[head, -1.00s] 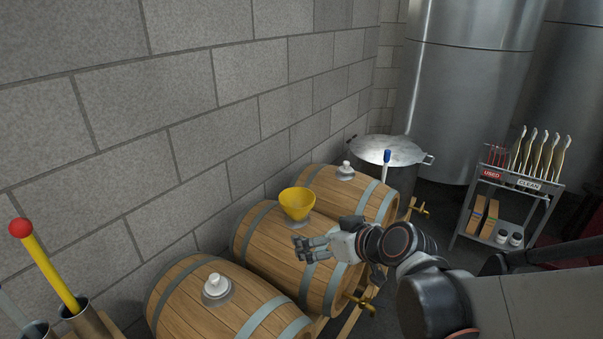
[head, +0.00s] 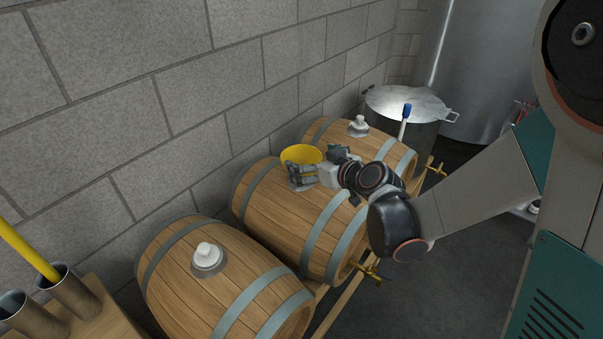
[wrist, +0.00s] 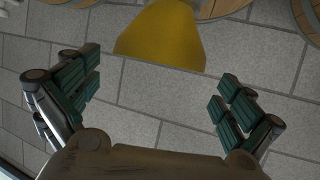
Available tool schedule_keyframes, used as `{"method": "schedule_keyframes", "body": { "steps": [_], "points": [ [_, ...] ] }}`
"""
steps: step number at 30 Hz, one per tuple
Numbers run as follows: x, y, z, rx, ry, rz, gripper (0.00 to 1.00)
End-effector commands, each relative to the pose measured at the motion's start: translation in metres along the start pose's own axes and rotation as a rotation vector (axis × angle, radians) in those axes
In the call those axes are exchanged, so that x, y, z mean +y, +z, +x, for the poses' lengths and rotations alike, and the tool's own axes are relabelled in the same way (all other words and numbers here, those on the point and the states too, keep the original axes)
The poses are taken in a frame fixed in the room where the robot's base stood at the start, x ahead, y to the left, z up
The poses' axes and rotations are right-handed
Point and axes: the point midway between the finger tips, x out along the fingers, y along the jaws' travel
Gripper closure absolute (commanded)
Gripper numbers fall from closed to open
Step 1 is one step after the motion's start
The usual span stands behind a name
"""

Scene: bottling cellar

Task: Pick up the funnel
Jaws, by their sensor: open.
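The yellow funnel (head: 301,153) sits upright on top of the middle wooden barrel (head: 275,205), at its bung. In the head view my gripper (head: 302,173) is in front of the funnel and hides its lower part. In the wrist view the funnel (wrist: 160,38) shows at the top middle, beyond and between the two green-padded fingers of my gripper (wrist: 158,95). The fingers are spread wide apart with nothing between them. I cannot tell whether a finger touches the funnel.
A near barrel (head: 215,275) and a far barrel (head: 385,150) with white bungs flank the middle one. Brass taps (head: 372,272) stick out at the front. A lidded steel pot (head: 405,105) stands behind. A block wall (head: 150,90) runs close behind the barrels. Metal tubes (head: 70,290) stand at lower left.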

Motion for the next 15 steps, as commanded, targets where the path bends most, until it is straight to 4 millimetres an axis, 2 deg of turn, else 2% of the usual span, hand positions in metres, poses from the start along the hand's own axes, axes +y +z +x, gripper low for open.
{"method": "schedule_keyframes", "body": {
  "steps": [8, 15],
  "points": [
    [0.0, 0.003, 0.017, 0.0, -0.001, -0.001, 0.0],
    [0.002, 0.007, 0.051, 0.0, -0.001, -0.001, 0.0]
  ]
}}
